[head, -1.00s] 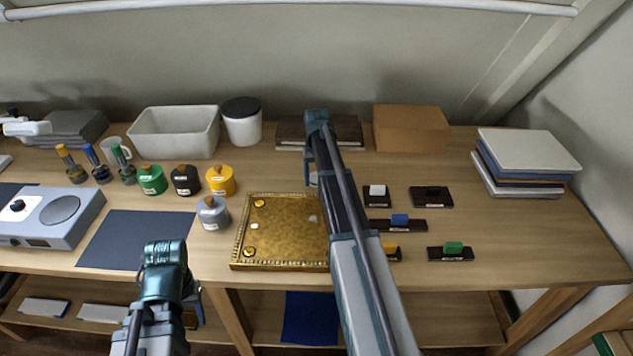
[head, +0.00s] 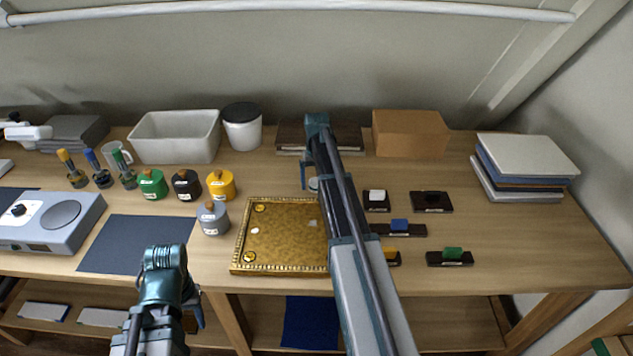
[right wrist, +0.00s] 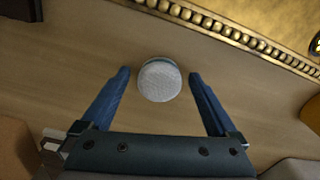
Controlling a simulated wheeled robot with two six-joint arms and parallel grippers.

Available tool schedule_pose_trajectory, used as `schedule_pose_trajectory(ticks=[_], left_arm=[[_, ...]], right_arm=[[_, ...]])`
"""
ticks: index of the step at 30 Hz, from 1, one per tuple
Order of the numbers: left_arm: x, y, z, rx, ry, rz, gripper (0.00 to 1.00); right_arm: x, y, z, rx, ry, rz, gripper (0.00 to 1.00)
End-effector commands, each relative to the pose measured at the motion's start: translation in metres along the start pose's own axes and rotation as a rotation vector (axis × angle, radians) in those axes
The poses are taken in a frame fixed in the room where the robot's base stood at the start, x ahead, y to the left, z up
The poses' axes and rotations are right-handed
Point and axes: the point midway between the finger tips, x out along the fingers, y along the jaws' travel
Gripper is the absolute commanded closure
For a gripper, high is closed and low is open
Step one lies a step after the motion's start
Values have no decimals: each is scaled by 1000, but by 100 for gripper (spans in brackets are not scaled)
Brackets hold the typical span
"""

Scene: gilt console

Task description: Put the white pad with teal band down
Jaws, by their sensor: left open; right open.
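The white round pad with a teal band (head: 314,184) lies on the wooden tabletop, just behind the gilt tray and partly hidden by my right arm in the head view. In the right wrist view the pad (right wrist: 160,82) shows its white face, with a sliver of teal at its far edge. My right gripper (right wrist: 160,74) is open, one blue finger on each side of the pad with a gap to both. My left gripper (head: 194,312) is open, low in front of the table edge; its fingers are mostly hidden.
The gilt tray (head: 240,250) with a beaded rim lies in front of the pad. Dark holders with coloured blocks stand to the right, including a white block (head: 376,196). Several small pots, such as a yellow one (head: 221,186), stand left. A brown box (head: 410,133) is behind.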

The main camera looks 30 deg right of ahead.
Motion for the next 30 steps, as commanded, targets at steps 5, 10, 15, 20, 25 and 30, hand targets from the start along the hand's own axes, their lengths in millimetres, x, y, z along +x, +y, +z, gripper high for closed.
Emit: schedule_pose_trajectory(ticks=[5,10,15,20,25,30], left_arm=[[-23,-2,1,0,0,0,50],[-48,-5,3,0,0,0,50],[-74,-7,4,0,0,0,50],[-97,-9,6,0,0,0,50],[-113,-11,7,1,0,0,50],[-116,-11,7,1,0,0,50]], right_arm=[[-23,0,0,0,0,0,6],[-48,0,0,0,0,0,6],[-74,0,0,0,0,0,6],[-98,0,0,0,0,0,6],[-114,0,0,0,0,0,6],[-117,0,0,0,0,0,6]])
